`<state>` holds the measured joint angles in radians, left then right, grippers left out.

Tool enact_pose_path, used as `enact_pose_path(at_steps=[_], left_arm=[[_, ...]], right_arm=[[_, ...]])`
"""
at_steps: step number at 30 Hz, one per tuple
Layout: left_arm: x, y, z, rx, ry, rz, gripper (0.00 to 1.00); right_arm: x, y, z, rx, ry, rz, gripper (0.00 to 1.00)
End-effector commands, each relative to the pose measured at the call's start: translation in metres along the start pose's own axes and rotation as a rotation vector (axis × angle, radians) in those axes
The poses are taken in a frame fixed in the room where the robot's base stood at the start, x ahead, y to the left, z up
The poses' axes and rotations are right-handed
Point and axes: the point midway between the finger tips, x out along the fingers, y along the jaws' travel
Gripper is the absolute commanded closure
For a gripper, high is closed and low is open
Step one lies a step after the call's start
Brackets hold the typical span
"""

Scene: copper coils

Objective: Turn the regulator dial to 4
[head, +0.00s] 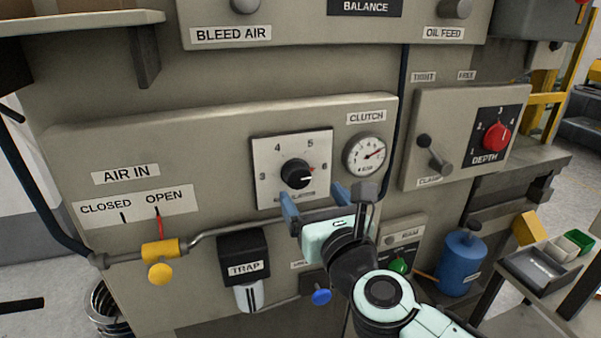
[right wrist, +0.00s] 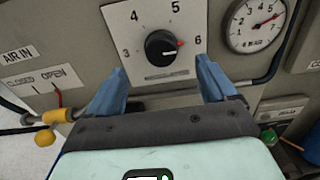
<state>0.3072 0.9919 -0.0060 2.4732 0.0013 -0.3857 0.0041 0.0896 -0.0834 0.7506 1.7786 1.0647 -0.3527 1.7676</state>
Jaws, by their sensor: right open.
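The regulator dial is a black round knob (head: 297,173) on a white plate marked 3, 4, 5 and 6. It also shows in the right wrist view (right wrist: 160,45). Its white line points right, toward the 6 side, and a small red mark shows at its edge between 5 and 6. My right gripper (head: 315,198) is open and empty just below and in front of the plate. In the right wrist view its blue fingers (right wrist: 160,72) stand left and right below the knob, apart from it. My left gripper is out of view.
A round gauge (head: 367,156) sits right of the plate. A pipe (head: 240,225) runs below, with a yellow valve (head: 160,252) at left. The TRAP box (head: 243,258) and a blue knob (head: 321,297) are lower. A red DEPTH dial (head: 496,137) is at right.

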Motion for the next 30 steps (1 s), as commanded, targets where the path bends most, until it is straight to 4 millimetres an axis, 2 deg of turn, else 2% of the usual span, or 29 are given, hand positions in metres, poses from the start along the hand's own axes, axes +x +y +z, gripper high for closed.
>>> enact_pose_path(at_steps=[1,6,12,18,27,29,30], left_arm=[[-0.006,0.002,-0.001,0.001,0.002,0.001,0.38],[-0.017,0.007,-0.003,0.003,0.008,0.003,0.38],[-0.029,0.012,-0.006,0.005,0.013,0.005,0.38],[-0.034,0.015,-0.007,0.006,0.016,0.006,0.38],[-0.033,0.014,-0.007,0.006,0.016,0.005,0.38],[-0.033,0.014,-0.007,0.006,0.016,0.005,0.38],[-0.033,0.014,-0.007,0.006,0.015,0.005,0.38]], right_arm=[[0.011,0.0,0.001,0.004,0.003,0.002,0.15],[0.04,0.0,0.002,0.001,0.002,0.002,0.15],[0.067,0.0,0.002,0.0,0.002,0.001,0.15],[0.079,-0.001,0.0,-0.002,0.001,0.0,0.15],[0.08,-0.001,0.0,-0.003,0.001,-0.001,0.15],[0.08,-0.001,-0.001,-0.003,0.001,-0.001,0.35],[0.08,-0.001,-0.001,-0.003,0.001,-0.001,0.48]])
